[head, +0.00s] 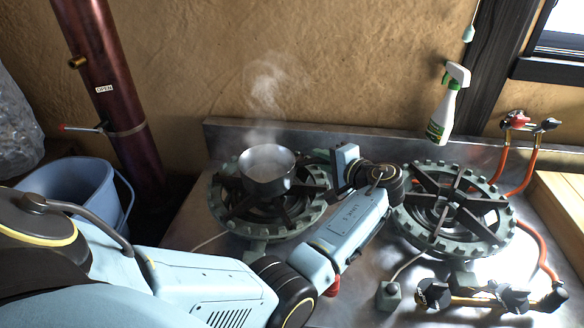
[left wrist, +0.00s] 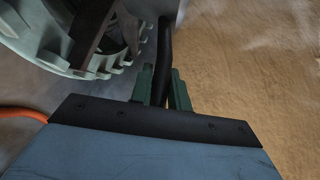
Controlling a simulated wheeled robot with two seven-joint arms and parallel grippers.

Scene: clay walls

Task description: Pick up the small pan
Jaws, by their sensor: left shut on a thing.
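The small pan (head: 267,181) is grey metal and stands upright over the left burner (head: 228,208), with steam rising above it. I cannot tell whether its base touches the burner's grate. My left gripper (head: 333,172) is at the pan's right side, between the two burners. In the left wrist view the two green fingers of my left gripper (left wrist: 164,92) are shut on the pan's dark handle (left wrist: 164,45). The far end of the handle is hidden between the fingers. My right gripper is not in view.
A second, empty burner (head: 452,208) stands at the right, with gas valves (head: 490,297) in front and orange hoses. A spray bottle (head: 446,105) is by the back wall. A blue bucket (head: 75,185) and a dark red pipe (head: 112,90) are at the left.

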